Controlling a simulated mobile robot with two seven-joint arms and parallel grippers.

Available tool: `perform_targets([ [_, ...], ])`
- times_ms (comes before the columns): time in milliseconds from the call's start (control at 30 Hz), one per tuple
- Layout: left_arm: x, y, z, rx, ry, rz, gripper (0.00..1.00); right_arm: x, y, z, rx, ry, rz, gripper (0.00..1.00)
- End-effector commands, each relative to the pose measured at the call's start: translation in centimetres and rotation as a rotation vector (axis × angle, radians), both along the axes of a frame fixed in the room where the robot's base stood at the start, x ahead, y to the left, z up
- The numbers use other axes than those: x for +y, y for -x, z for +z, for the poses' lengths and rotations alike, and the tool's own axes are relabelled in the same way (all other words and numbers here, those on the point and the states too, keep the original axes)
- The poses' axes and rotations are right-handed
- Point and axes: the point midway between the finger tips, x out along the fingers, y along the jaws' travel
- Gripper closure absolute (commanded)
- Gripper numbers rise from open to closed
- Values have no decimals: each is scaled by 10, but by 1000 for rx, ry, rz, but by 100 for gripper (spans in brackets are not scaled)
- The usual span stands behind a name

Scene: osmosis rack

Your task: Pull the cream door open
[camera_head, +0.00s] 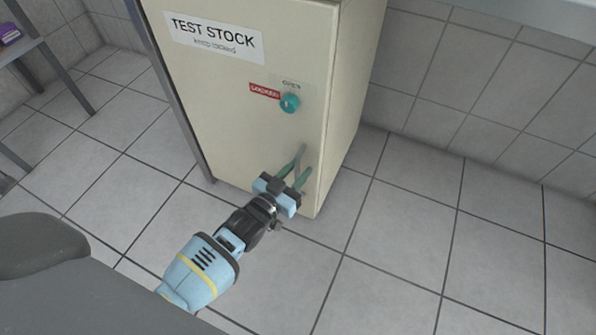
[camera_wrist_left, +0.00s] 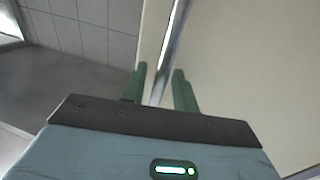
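The cream door (camera_head: 235,105) is the front of a cream cabinet and looks shut. Its grey upright bar handle (camera_head: 299,153) is near the door's lower right edge; it also shows in the left wrist view (camera_wrist_left: 173,50). My left gripper (camera_head: 299,171) is at the handle. In the left wrist view, its green fingers (camera_wrist_left: 160,72) stand on both sides of the bar, with gaps beside it, so it is open around the handle. A teal knob (camera_head: 290,103) sits above the handle, between a red label and an "OPEN" label. My right gripper is not in view.
A "TEST STOCK" sign (camera_head: 213,38) is on the door. A grey post (camera_head: 168,90) runs along the cabinet's left side. A shelf or table (camera_head: 22,50) stands at the far left. The tiled floor (camera_head: 400,240) to the right is clear.

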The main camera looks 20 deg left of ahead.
Motion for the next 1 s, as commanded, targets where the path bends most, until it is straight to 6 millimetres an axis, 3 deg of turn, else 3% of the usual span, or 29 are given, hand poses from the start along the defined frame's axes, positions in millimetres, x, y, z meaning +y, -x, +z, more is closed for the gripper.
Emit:
perform_targets([
  [267,-1,-2,0,0,0,0,71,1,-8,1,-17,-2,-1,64],
  [500,0,-2,0,0,-1,0,100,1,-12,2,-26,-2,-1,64],
  [833,0,-1,0,1,-1,-2,100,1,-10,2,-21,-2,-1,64],
  [1000,1,10,1,1,-4,-24,100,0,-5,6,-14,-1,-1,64],
])
